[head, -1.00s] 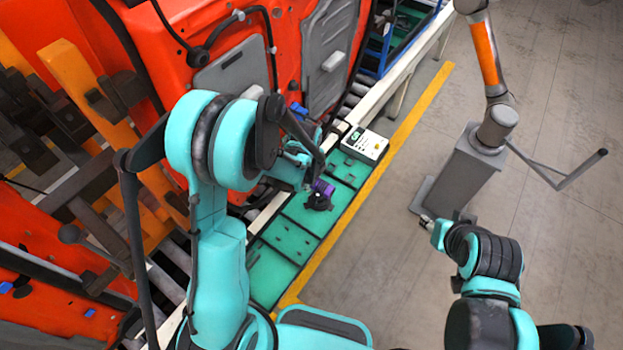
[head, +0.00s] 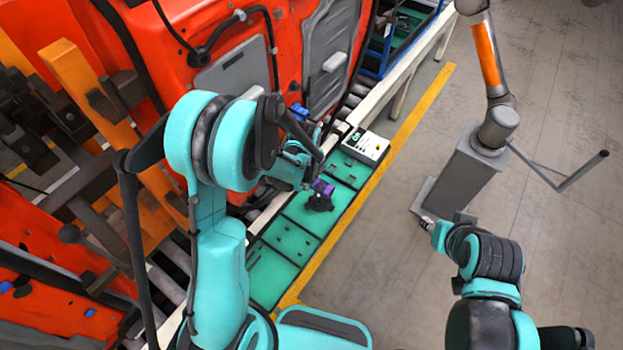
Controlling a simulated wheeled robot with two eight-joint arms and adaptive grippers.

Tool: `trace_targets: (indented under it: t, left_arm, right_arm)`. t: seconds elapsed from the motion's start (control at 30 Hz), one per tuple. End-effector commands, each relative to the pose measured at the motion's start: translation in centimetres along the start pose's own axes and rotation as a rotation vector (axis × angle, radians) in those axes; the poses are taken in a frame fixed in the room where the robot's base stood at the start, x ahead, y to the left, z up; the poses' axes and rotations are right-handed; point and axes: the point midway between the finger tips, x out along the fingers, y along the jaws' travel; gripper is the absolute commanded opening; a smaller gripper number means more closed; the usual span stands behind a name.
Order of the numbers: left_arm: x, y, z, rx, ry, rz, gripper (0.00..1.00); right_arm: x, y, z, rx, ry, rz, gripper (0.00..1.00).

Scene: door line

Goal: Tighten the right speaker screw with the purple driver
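The purple driver (head: 322,189) is small in the head view, with a black part (head: 319,203) below it, over the green tray area (head: 298,212). My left gripper (head: 305,178) is at the driver's upper left, largely hidden behind my own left arm. I cannot tell whether its fingers touch the driver or are shut. The orange door (head: 290,40) hangs at the upper left of the tray; the right speaker screw cannot be made out. My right gripper (head: 427,223) is far to the right over the floor, small, its fingers unclear, away from the driver.
A white box with a green display (head: 364,146) sits at the tray's far end. A grey stand (head: 466,165) with an orange-banded arm and a side handle stands on the floor at right. Open floor lies between the yellow line (head: 390,142) and the stand.

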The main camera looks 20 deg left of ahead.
Motion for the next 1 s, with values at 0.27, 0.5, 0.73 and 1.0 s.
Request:
trace_targets:
  t: [0.27,0.5,0.73,1.0]
  left_arm:
    - [-0.01,0.00,0.28,0.000,0.000,0.000,0.00]
    - [0.00,0.00,0.52,0.000,0.000,0.000,0.00]
    - [0.00,0.00,0.74,0.000,0.000,0.000,0.00]
    - [0.01,0.01,1.04,-0.001,-0.001,0.000,0.00]
  right_arm:
    - [0.05,0.00,0.03,0.000,0.000,0.000,0.40]
    - [0.10,0.00,0.07,0.000,0.000,0.000,0.40]
    - [0.14,0.00,0.10,0.000,0.000,0.000,0.40]
    - [0.19,0.00,0.13,0.000,0.000,0.000,0.40]
